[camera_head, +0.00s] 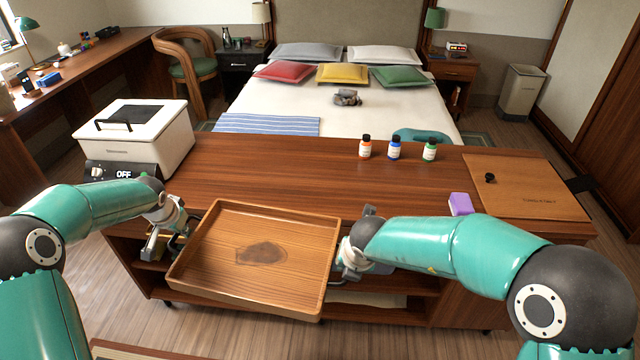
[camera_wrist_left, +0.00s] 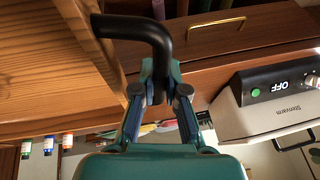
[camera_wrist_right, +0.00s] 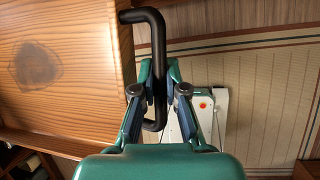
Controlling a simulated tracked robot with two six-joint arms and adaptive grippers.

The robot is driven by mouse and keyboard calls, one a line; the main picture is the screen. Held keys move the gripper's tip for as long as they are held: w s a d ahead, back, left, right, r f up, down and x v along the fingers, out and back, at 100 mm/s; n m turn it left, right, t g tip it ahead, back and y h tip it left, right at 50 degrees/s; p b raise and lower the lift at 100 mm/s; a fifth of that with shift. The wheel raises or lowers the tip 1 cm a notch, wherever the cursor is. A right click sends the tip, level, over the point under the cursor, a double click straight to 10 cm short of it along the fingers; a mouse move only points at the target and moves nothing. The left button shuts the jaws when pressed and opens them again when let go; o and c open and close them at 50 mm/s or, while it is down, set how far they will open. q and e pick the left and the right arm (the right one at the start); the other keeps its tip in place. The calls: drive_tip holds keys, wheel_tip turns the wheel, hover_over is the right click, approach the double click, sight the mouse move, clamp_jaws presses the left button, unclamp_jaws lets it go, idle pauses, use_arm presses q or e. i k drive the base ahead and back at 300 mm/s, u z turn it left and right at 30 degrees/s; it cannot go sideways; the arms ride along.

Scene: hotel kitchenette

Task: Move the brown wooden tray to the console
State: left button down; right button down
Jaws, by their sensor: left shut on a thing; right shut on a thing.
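The brown wooden tray (camera_head: 298,268) has a raised rim and a dark stain on its empty floor. It is in front of the wooden console (camera_head: 290,165), its far edge overlapping the console's front edge in the head view. My left gripper (camera_head: 182,236) is shut on the tray's left black handle (camera_wrist_left: 138,27). My right gripper (camera_head: 349,262) is shut on its right black handle (camera_wrist_right: 157,45). Both grippers also show in the left wrist view (camera_wrist_left: 160,75) and right wrist view (camera_wrist_right: 160,80). Whether the tray touches the console is unclear.
On the console stand a white appliance (camera_head: 145,135) reading OFF at left, several small bottles (camera_head: 394,148) at the back, a purple block (camera_head: 461,204) and a brown board (camera_head: 525,188) at right. The console top behind the tray is clear. A bed (camera_head: 300,106) stands beyond.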

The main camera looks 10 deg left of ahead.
sight(261, 170)
drive_tip(key=k, duration=0.45)
drive_tip(key=u, duration=0.15)
drive_tip(key=i, duration=0.65)
drive_tip(key=u, duration=0.5)
drive_tip(key=i, duration=1.25)
drive_tip(key=z, duration=0.45)
